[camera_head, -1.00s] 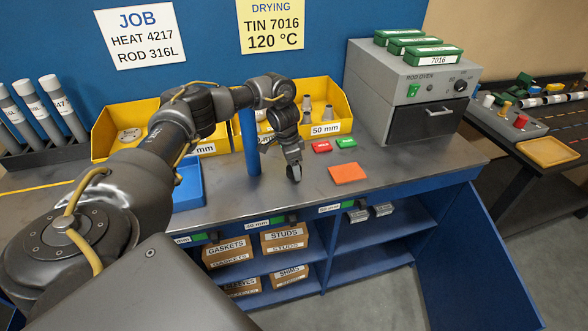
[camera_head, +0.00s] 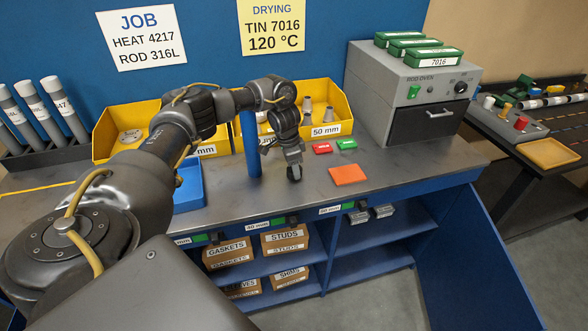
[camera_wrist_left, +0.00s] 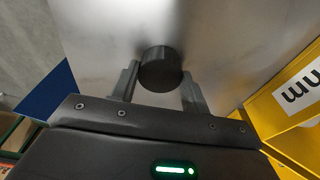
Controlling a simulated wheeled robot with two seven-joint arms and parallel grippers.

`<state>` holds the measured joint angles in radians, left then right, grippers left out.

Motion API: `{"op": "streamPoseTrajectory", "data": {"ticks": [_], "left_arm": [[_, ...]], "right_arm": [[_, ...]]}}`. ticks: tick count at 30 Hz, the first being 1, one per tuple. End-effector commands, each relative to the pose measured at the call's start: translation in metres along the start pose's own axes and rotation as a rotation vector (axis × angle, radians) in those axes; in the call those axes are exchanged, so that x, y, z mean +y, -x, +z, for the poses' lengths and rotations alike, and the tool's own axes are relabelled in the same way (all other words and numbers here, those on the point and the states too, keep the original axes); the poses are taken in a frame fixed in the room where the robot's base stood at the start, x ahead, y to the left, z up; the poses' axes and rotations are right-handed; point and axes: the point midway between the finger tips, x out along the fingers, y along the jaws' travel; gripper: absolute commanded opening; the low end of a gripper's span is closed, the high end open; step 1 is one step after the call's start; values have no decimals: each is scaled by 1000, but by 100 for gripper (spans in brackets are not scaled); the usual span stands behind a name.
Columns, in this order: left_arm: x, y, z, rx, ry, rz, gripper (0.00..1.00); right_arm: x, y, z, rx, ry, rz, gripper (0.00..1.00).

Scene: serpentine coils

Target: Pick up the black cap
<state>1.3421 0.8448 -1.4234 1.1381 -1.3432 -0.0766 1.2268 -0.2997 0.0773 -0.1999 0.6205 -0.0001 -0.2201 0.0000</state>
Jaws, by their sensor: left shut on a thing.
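The black cap (camera_wrist_left: 160,68) is a short dark cylinder. In the left wrist view it sits between the two grey fingers of my left gripper (camera_wrist_left: 160,85), which is shut on it. In the head view my left gripper (camera_head: 294,165) points down over the front part of the grey bench top (camera_head: 230,198), right of the blue post. The cap (camera_head: 294,174) shows there as a small dark shape at the fingertips. I cannot tell whether it touches the bench. My right gripper is not in view.
A blue post (camera_head: 250,145) stands close left of the gripper, with a blue tray (camera_head: 190,187) beyond it. Yellow bins (camera_head: 340,105) stand behind. An orange plate (camera_head: 348,175) and red and green tags lie to the right. A grey oven (camera_head: 405,95) stands back right.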

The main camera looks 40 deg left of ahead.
Motion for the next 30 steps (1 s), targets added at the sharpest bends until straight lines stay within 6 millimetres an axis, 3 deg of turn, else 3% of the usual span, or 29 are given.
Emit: {"op": "streamPoseTrajectory", "data": {"ticks": [8, 17, 24, 30], "left_arm": [[-1, 27, -5, 6, -2, -3, 25], [53, 97, -8, 3, -10, -5, 25], [103, 114, -4, 2, -7, -3, 25], [129, 125, -2, 2, -4, -1, 25]], "right_arm": [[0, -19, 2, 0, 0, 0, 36], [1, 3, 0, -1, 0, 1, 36], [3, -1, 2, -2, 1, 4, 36], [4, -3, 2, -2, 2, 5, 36]]}}
